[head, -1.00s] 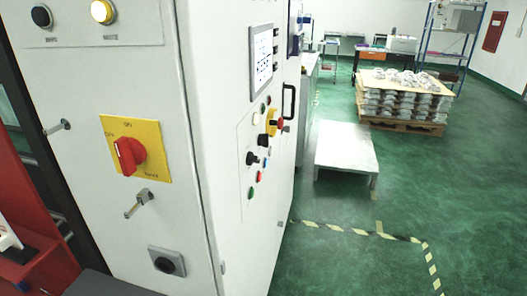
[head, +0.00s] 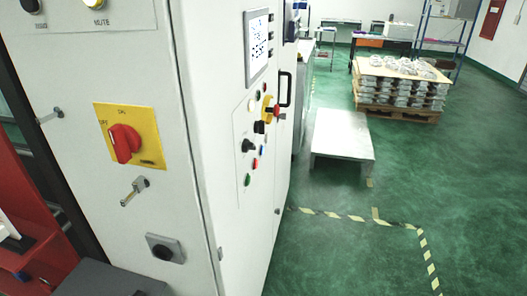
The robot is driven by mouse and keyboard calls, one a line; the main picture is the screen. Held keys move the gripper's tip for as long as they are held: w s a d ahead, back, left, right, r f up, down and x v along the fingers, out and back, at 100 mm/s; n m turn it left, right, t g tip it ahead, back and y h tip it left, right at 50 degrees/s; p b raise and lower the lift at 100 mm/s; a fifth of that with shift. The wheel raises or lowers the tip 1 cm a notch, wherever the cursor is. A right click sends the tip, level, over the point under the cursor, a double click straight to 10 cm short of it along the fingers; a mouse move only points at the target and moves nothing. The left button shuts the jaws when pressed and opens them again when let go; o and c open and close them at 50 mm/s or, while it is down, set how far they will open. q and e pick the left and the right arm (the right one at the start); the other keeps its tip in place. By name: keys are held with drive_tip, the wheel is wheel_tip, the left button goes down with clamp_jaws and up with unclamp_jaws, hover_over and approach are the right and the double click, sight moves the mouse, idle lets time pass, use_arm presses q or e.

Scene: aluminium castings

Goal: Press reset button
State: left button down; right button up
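The control panel (head: 239,160) is on the right-hand face of a white cabinet, seen at a steep angle. It carries several small buttons and knobs: a black knob (head: 247,145), a red button (head: 254,163), a green button (head: 247,180), a small blue button (head: 262,149) and a yellow-backed red emergency stop (head: 271,109). The labels are too small to read, so I cannot tell which one is the reset button. Neither of my grippers is in view.
The cabinet front has a red rotary switch (head: 123,143) on a yellow plate. A screen (head: 258,47) and a black handle (head: 285,90) are on the side. A low white platform (head: 343,135) and a loaded pallet (head: 398,113) stand beyond. Green floor with striped tape is clear at right.

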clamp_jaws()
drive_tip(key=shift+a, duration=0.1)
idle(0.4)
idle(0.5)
